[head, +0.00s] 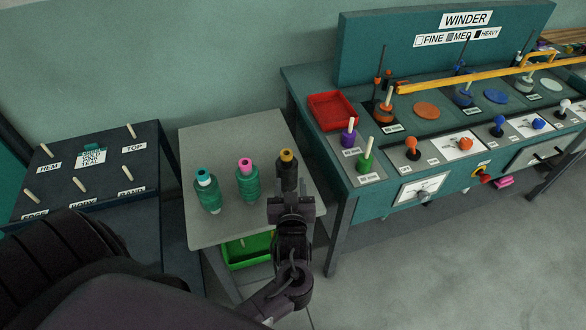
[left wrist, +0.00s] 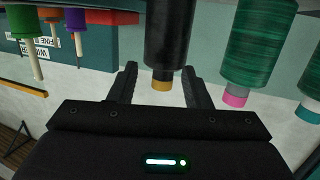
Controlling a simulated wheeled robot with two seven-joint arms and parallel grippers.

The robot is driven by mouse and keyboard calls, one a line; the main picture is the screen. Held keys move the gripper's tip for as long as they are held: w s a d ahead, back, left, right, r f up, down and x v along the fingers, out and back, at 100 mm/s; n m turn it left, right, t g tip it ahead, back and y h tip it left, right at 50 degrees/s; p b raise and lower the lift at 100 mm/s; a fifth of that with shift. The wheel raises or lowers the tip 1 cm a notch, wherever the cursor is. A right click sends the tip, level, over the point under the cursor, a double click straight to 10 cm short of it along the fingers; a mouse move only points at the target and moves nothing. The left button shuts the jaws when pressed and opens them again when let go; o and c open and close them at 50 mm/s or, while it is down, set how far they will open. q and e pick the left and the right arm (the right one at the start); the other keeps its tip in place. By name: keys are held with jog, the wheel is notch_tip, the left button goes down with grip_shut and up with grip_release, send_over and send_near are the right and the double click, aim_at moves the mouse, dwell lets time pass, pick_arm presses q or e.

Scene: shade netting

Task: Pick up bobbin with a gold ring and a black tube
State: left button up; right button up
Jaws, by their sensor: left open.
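The bobbin with a gold ring and a black tube (head: 288,174) stands upright at the right of the small grey table. In the left wrist view, which looks upside down, the same bobbin (left wrist: 168,32) shows its dark body and gold end between the lines of my fingers. My left gripper (head: 290,197) is open, just in front of the bobbin, and hides its lower part in the head view. I cannot tell whether the fingers touch it. My right gripper is in neither view.
Two green bobbins, one with a pink ring (head: 247,182) and one with a teal ring (head: 207,192), stand to the left on the grey table (head: 222,140). A green bin (head: 238,262) is below. The winder bench (head: 300,85) is right; a dark peg rack (head: 60,178) is left.

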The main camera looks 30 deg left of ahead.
aim_at(287, 156)
pick_arm(q)
jog(key=w+a+r, duration=0.1)
jog(key=w, duration=0.1)
jog(key=w+a+r+y+p, duration=0.1)
jog(key=w+a, duration=0.1)
jog(key=w+a+r+y+p, duration=0.1)
jog(key=w+a, duration=0.1)
jog(key=shift+n+t, duration=0.3)
jog(key=shift+n, duration=0.1)
jog(key=shift+w+a, duration=0.25)
jog(key=shift+w, duration=0.15)
grip_shut()
